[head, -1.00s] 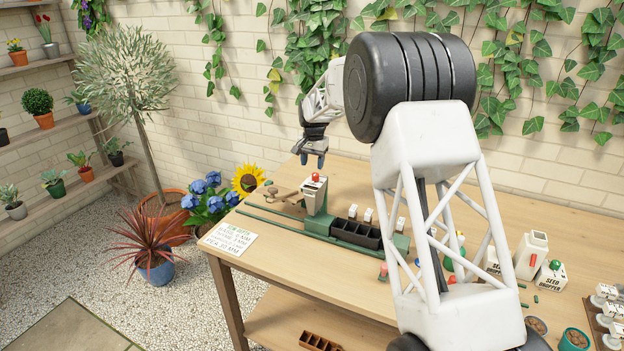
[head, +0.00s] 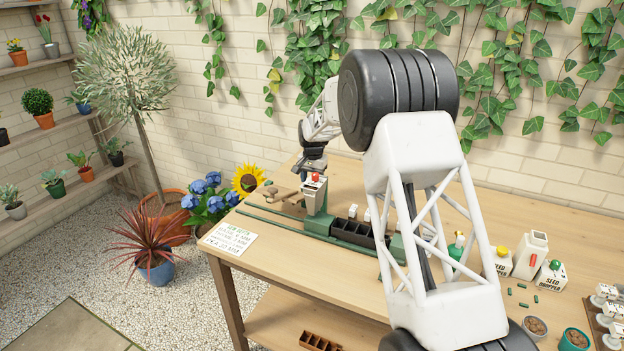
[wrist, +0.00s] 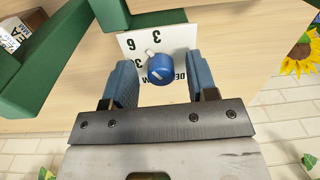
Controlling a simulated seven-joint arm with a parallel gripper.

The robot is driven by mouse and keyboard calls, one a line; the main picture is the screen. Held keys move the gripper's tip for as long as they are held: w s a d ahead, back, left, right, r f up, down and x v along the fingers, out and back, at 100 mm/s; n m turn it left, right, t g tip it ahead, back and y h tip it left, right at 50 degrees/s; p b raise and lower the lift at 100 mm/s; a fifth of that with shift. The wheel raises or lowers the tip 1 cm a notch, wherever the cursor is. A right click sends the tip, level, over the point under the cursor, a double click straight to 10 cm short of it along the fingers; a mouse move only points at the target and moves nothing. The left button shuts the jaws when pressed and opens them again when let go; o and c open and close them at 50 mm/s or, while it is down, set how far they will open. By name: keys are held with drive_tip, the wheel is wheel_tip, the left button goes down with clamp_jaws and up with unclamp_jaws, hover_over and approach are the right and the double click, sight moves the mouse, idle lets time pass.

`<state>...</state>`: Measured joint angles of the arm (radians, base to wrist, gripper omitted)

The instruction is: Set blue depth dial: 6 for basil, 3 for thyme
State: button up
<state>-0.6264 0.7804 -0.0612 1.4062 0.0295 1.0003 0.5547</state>
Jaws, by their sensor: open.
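The blue depth dial (wrist: 161,70) shows in the wrist view on a white plate (wrist: 178,38) with printed numbers, seen upside down; a 6 and 3s are readable. The dial bears a white mark, and a pale tab stands out at its upper left; which number is set I cannot tell. My gripper (wrist: 158,63) is open, one blue finger on each side of the dial, with gaps. In the head view my gripper (head: 314,166) is low behind the white, red-topped unit (head: 315,192) of the green seeder, and the dial is hidden. A sow depth card (head: 231,236) lies at the table's left corner.
A black tray (head: 352,232) sits on the green frame beside the unit. Green frame parts (wrist: 45,60) stand close to my gripper. Seed dropper boxes (head: 551,275) and a white jug (head: 531,254) stand at the right. My arm hides part of the table.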

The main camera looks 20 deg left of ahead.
drive_tip(key=c, duration=0.9)
drive_tip(key=shift+n, duration=1.5)
drive_tip(key=o, duration=0.9)
drive_tip(key=shift+r, duration=0.2)
